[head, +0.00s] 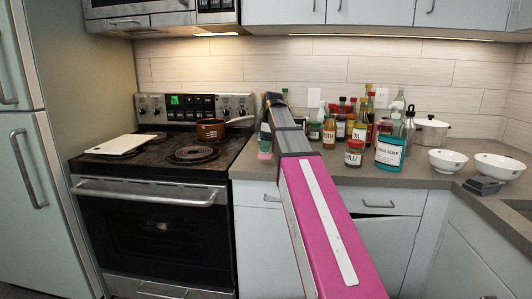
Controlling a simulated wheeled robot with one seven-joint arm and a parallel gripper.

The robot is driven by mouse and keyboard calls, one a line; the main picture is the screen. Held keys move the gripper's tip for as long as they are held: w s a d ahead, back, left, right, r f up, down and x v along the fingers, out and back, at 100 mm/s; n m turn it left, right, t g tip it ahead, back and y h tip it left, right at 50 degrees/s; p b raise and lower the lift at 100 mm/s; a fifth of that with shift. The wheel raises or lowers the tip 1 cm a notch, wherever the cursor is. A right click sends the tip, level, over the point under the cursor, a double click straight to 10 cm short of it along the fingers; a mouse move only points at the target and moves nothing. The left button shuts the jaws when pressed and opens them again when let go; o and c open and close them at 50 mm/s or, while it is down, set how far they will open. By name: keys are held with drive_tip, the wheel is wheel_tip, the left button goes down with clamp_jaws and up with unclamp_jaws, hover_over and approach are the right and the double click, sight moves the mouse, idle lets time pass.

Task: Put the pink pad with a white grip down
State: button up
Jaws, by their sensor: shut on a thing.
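My arm reaches from the bottom right toward the counter, and its far end bends down at the counter's front edge. My gripper (266,127) is small and mostly hidden behind the arm there, shut on the pale grip of the pink pad. The pink pad (264,156) shows just left of the arm, below the gripper, at the front left of the counter. I cannot tell whether the pad touches the counter.
Left is a coil stove (160,190) with a white board (122,144) and a brown pot (211,129). Several bottles and jars crowd the counter (300,170) right of the arm, with a blue soap bottle (390,153). White bowls (447,160), a dark stack (483,185) and a lidded pot (431,130) stand farther right.

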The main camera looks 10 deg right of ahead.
drive_tip(key=shift+f, duration=1.6)
drive_tip(key=shift+f, duration=0.15)
drive_tip(key=o, duration=0.9)
drive_tip(key=r, duration=0.3)
drive_tip(key=d+r, duration=0.1)
drive_tip(key=r, duration=0.6)
drive_tip(key=shift+s+d+r, duration=0.15)
drive_tip(key=shift+s+r, duration=0.15)
drive_tip(key=shift+s, duration=0.1)
